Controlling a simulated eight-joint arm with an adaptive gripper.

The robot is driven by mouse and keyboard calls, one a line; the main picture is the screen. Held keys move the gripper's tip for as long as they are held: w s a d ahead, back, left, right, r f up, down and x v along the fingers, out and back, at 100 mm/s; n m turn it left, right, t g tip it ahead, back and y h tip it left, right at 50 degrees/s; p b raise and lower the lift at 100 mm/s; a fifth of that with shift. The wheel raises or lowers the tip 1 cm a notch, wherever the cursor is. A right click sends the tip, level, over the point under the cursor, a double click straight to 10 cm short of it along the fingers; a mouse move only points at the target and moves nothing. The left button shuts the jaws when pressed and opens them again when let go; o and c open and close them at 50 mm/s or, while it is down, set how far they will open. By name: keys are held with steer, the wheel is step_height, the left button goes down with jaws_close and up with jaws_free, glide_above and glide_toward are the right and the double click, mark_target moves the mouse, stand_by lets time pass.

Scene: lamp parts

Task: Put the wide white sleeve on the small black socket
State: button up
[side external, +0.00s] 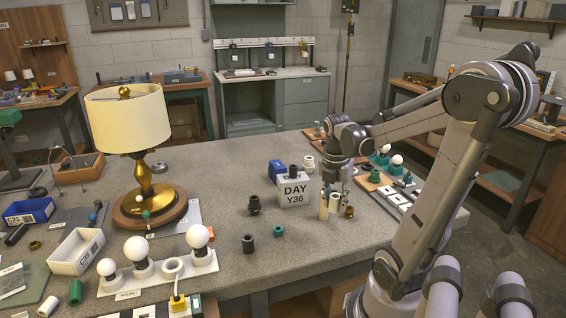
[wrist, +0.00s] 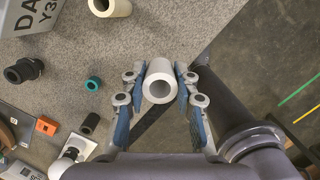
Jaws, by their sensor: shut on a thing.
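My gripper (wrist: 160,88) is shut on a white sleeve (wrist: 158,86), an open-ended tube between its two fingers. In the side view the sleeve (side external: 335,203) hangs below my gripper (side external: 336,188) near the table's front edge; I cannot tell its height above the table. A flanged black part (side external: 254,205) stands left of the DAY box, and a plainer small black cylinder (side external: 248,243) stands nearer the front. Both show left of my gripper in the wrist view, flanged one (wrist: 24,70) and plain one (wrist: 90,122). I cannot tell for certain which is the small black socket.
A cream cylinder (side external: 324,207) and a brass-brown part (side external: 349,212) stand beside the sleeve. A teal ring part (side external: 278,231) stands by the black cylinder. The white DAY box (side external: 294,190) is behind. A bulb rack (side external: 160,275) and a lamp (side external: 130,130) are left.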

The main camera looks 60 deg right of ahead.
steer(key=w+d+r+n, duration=0.1)
steer(key=w+d+r, duration=0.25)
steer(key=w, duration=0.45)
steer(key=w+d+r+n, duration=0.1)
steer(key=w+d+r, duration=0.25)
steer(key=w, duration=0.45)
glide_above(255, 206)
steer(key=w+d, duration=0.1)
step_height(255, 206, down, 7)
steer(key=shift+f, duration=1.7)
steer(key=shift+f, duration=0.35)
steer(key=o, duration=1)
steer(key=shift+o, duration=0.2)
